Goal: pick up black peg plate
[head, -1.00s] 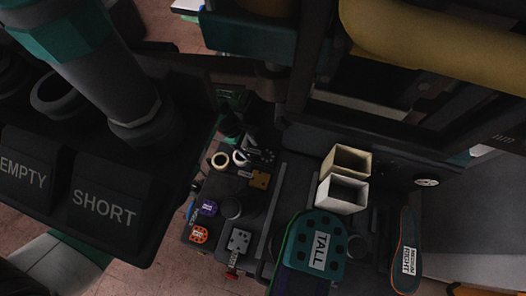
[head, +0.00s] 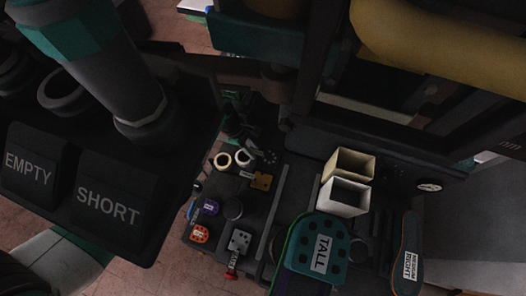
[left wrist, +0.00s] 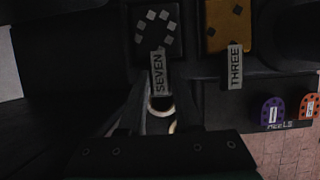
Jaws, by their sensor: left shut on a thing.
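The black peg plate (left wrist: 158,32) has a ring of grey squares and a white SEVEN tag. It is at the top middle of the left wrist view, and it also shows small and dark in the head view (head: 268,157). My left gripper (left wrist: 157,92) is shut on it at the tag end; the exact contact is hard to see. In the head view the left gripper (head: 243,138) is small and dark beside the plate. Whether the plate is clear of the surface cannot be told. My right gripper cannot be made out.
An orange plate (left wrist: 228,25) tagged THREE lies right of the black plate. Two pale rings (head: 232,159), a grey plate (head: 239,241), purple and orange heel pieces, two open boxes (head: 348,195) and a teal TALL piece (head: 322,230) crowd the table.

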